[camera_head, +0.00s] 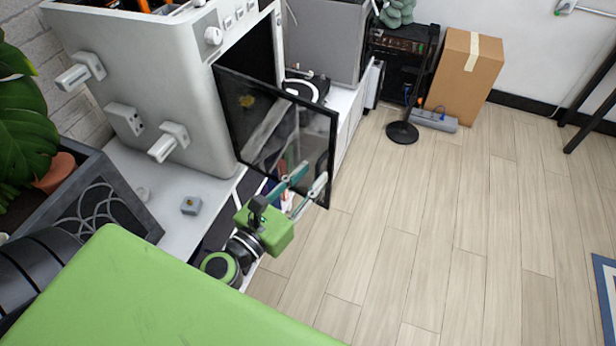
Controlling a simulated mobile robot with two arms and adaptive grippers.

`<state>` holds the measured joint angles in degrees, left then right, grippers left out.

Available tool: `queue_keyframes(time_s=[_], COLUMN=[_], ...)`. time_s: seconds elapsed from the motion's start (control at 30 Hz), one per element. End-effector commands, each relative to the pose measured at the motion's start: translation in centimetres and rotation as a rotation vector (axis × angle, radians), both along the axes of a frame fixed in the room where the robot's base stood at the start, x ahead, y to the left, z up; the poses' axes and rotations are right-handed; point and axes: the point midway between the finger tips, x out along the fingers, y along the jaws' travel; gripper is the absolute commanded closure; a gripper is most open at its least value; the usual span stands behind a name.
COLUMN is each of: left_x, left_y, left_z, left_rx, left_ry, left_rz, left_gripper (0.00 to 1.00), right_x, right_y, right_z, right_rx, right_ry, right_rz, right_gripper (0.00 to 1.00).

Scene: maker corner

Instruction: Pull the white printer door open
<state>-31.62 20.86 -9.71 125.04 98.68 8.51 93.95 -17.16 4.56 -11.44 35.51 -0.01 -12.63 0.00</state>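The white printer (150,90) stands on a white cabinet at the upper left. Its door (262,128), a dark-framed see-through panel, stands swung out from the front, with its free edge to the right. Part of the dark opening (255,50) shows behind it. My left gripper (312,172) is at the lower part of the door, near its free lower corner. Its two fingers are apart, with nothing seen between them. Whether a finger touches the panel I cannot tell. My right gripper is not in view.
A cardboard box (467,75) and a round black stand base (402,132) are at the back.

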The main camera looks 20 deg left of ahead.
Motion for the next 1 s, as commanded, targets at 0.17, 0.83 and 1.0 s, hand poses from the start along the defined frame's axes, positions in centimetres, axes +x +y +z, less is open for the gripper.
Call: queue_keyframes(time_s=[0.17, 0.83, 1.0], left_x=[-0.1, -9.5, -11.2], left_y=[-0.1, 1.7, 2.1], left_z=[-0.1, -0.1, -0.1], left_rx=[0.000, 0.002, 0.003], left_ry=[0.002, 0.005, 0.003], left_rz=[-0.002, -0.005, -0.001], left_gripper=[0.74, 0.74, 0.74], right_x=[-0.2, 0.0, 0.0], right_y=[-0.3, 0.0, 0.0], right_z=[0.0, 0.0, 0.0], right_rx=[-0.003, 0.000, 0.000], right_ry=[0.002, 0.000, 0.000], right_rz=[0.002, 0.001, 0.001], right_gripper=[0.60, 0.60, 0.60])
